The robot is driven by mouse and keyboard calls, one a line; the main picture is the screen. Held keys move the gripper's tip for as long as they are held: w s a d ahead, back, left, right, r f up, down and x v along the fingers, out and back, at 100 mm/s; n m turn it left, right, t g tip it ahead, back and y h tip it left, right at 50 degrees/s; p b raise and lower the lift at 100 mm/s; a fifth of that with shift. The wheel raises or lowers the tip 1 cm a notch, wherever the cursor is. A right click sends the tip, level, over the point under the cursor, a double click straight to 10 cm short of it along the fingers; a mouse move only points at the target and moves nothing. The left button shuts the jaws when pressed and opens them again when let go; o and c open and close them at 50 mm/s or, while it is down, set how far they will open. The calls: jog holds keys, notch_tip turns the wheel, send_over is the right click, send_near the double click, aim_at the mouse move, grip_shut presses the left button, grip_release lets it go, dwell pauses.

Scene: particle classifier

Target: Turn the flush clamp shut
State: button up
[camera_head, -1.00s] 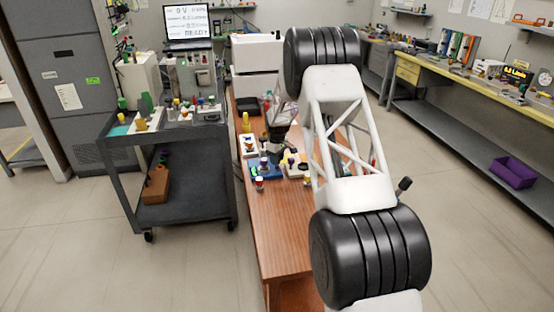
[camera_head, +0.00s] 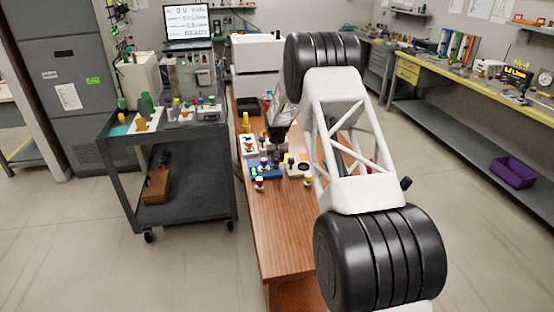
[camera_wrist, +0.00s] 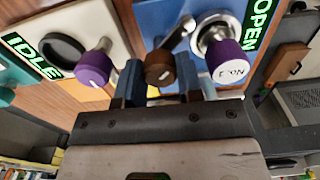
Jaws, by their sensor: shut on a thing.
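The flush clamp appears to be the brown knob (camera_wrist: 160,68) with a metal lever on the blue panel (camera_wrist: 153,18) in the wrist view. My gripper (camera_wrist: 161,78) has one finger on each side of this knob and is shut on it. A green-lit sign reading OPEN (camera_wrist: 262,20) stands on the panel to the right. In the head view my gripper (camera_head: 276,151) points down at the small devices on the wooden bench. The clamp itself is too small to tell apart there.
A purple-and-white knob (camera_wrist: 222,55) sits close right of my fingers. Another purple knob (camera_wrist: 95,65) sits to the left, by a sign reading IDLE (camera_wrist: 30,55). A red-and-white vial (camera_head: 259,185) stands on the wooden bench (camera_head: 285,225), whose near part is clear.

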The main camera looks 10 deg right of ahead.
jog(key=m, duration=0.4)
jog(key=shift+m, duration=0.3)
jog(key=m, duration=0.4)
dwell(0.3)
jog(key=o, duration=0.9)
jog(key=shift+r, duration=0.1)
jog(key=shift+r, duration=3.8)
jog(key=shift+r, duration=0.1)
